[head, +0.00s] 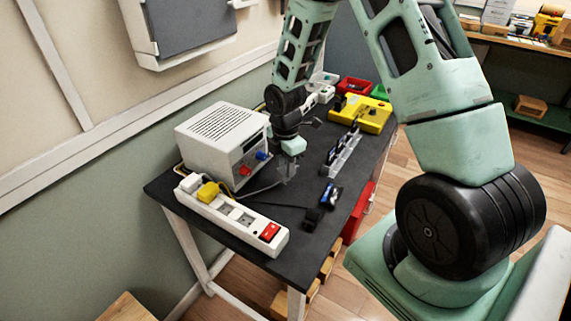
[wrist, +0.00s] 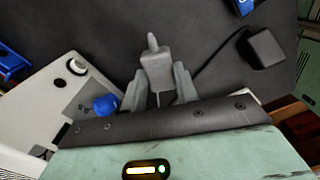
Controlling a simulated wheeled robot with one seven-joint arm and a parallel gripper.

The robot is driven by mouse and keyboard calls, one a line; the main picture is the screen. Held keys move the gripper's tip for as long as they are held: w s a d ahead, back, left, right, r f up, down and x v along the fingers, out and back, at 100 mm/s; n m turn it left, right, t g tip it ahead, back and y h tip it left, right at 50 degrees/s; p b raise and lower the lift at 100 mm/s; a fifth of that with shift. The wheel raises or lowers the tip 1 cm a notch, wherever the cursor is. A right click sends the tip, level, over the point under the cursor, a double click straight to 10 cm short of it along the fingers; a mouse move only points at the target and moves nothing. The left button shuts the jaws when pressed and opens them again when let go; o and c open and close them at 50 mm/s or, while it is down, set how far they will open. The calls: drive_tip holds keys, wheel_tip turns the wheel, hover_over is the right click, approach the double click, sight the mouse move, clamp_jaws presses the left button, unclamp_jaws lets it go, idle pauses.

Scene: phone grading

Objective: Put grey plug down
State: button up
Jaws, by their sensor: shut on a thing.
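My gripper (wrist: 161,88) is shut on the grey plug (wrist: 155,66), with a finger on each side of its body. The plug's narrow tip points away from my wrist, over the dark table top. In the head view, my gripper (head: 287,172) is over the table (head: 268,201), right of the white box and behind the power strip. The plug is small there and partly hidden by my fingers. I cannot tell whether it touches the table.
The white power strip (head: 233,217) holds a yellow plug (head: 208,191). The white box (head: 217,141) stands close at left. A black adapter (wrist: 262,47) with a cable and a phone (head: 331,195) lie to the right. A rack (head: 343,154) and yellow device (head: 361,113) stand behind.

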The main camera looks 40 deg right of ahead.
sight(285, 168)
drive_tip(key=shift+f+b, duration=0.3)
drive_tip(key=shift+f, duration=0.3)
drive_tip(key=o, duration=1.1)
wheel_tip(285, 168, up, 13)
drive_tip(key=s+a+r+m, duration=0.25)
drive_tip(key=s+a, duration=0.25)
drive_tip(key=a, duration=0.6)
drive_tip(key=s+a+r+m, duration=0.1)
drive_tip(key=s+a+m, duration=0.1)
drive_tip(key=s+a, duration=0.2)
drive_tip(key=s+a+r+m, duration=0.1)
drive_tip(key=s+a+m, duration=0.2)
drive_tip(key=s, duration=0.6)
drive_tip(key=s+a+r+m, duration=0.1)
drive_tip(key=s+a+m, duration=0.1)
drive_tip(key=s+a, duration=0.4)
drive_tip(key=shift+s+a+r+y, duration=0.15)
drive_tip(key=shift+r+y, duration=0.15)
drive_tip(key=shift+r, duration=0.1)
